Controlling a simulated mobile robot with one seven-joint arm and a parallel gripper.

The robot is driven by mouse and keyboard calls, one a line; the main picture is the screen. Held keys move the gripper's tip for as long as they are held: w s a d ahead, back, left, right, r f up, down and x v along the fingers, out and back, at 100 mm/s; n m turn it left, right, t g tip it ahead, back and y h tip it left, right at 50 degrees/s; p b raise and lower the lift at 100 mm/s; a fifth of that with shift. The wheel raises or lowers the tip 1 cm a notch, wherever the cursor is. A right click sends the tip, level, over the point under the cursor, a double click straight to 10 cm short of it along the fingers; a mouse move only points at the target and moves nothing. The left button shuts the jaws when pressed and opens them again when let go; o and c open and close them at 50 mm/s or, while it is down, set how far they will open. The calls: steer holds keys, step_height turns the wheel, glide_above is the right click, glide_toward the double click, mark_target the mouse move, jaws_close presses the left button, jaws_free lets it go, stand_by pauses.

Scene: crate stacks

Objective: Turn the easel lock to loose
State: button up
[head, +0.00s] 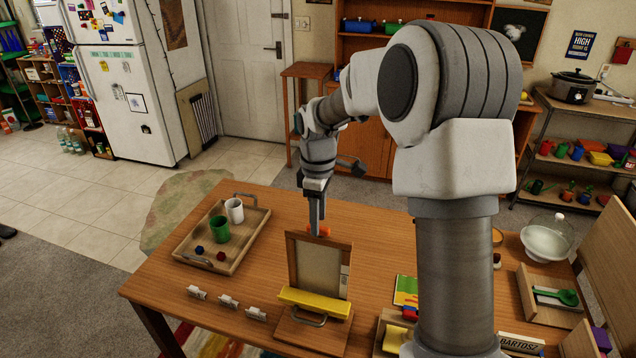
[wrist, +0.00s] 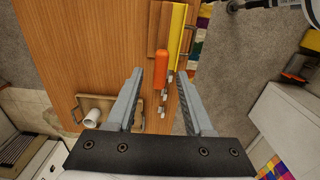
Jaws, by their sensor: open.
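The wooden easel (head: 345,250) stands on the table with a pale board and a yellow bar along its base; its top edge and yellow bar also show in the wrist view (wrist: 163,25). The easel lock appears to be the orange lever (wrist: 160,72), seen between my fingers in the wrist view. A bit of its orange (head: 325,231) shows behind the easel's top in the head view. My gripper (head: 317,222) points down behind the easel, open, with one finger on each side of the lever. I cannot tell whether the fingers touch it or which setting it is in.
A wooden tray (head: 240,247) with a green cup (head: 219,229), a white cup (head: 235,210) and two small cubes stands left of the easel. Small white pieces (head: 228,301) lie in front of it. Books and boxes (head: 405,291) stand to the right.

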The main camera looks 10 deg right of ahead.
step_height(320, 180, up, 16)
stand_by(0.3)
steer(key=s+r+m+t, duration=0.3)
steer(key=s+m, duration=0.3)
steer(key=s, duration=0.9)
steer(key=s+f+m+t, duration=0.2)
steer(key=s+f+m, duration=0.3)
steer(key=s, duration=0.6)
steer(key=shift+s+d+f+m+t, duration=0.2)
steer(key=shift+s+m+t, duration=0.15)
steer(key=shift+m, duration=0.25)
